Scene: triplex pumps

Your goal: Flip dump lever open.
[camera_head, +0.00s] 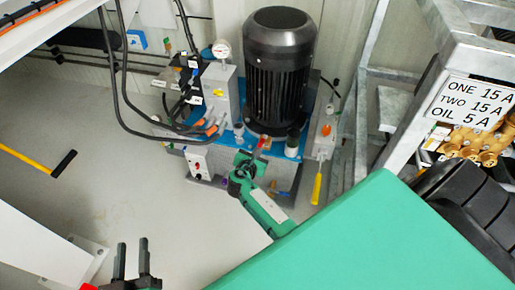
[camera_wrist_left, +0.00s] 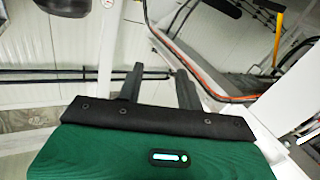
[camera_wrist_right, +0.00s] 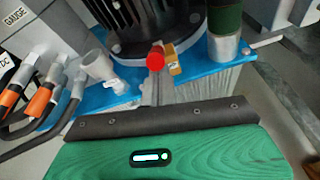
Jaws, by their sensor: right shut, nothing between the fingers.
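A small lever with a red tip (camera_wrist_right: 157,55) and a brass-coloured fitting (camera_wrist_right: 174,60) beside it sit at the front edge of the blue pump base, below the black motor. The red tip also shows in the head view (camera_head: 265,142). I cannot tell for sure that this is the dump lever. My right gripper (camera_wrist_right: 155,82) is shut and empty, its fingertips just in front of the red tip; whether they touch is unclear. My left gripper (camera_head: 132,262) is open and empty, low at the left, far from the pump; its two separated fingers show in the left wrist view (camera_wrist_left: 158,85).
The black motor (camera_head: 278,75) stands on the blue base (camera_wrist_right: 120,95). Hoses with orange connectors (camera_wrist_right: 40,102) lie to its left. A yellow handle (camera_head: 317,188) hangs at right. A metal frame with a sign (camera_head: 474,104) stands further right. Left floor is mostly clear.

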